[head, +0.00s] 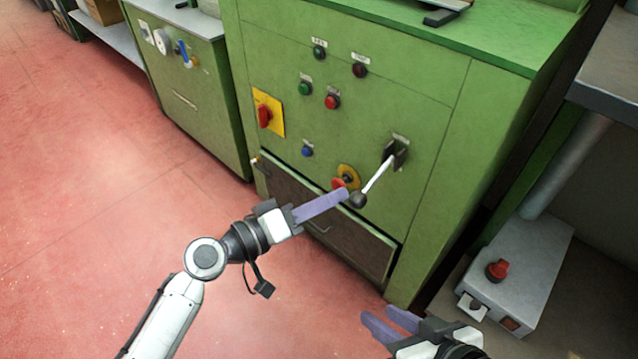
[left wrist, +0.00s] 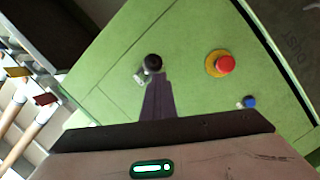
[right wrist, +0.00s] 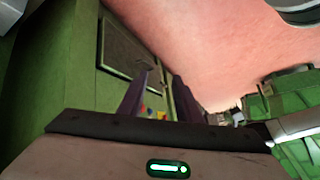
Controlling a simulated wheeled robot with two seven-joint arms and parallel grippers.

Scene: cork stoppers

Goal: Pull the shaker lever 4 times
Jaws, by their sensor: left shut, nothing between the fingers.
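The shaker lever (head: 377,175) is a white rod with a black ball knob (head: 358,201), coming out of a dark slotted mount (head: 396,153) on the green machine. It slants down and to the left. My left gripper (head: 346,194) has its purple fingers together, empty, with the tips right beside the knob. In the left wrist view the knob (left wrist: 152,62) sits just beyond the fingertips (left wrist: 155,82); I cannot tell whether they touch. My right gripper (head: 378,312) is open and empty, low in front of the machine; its spread fingers also show in the right wrist view (right wrist: 158,85).
The green machine front (head: 430,200) carries several buttons, a red-on-yellow switch (head: 265,115) and a red stop button (head: 340,183) close to my left fingertips. A grey stand with a red button (head: 497,270) is at the right. Red floor (head: 90,200) is clear at the left.

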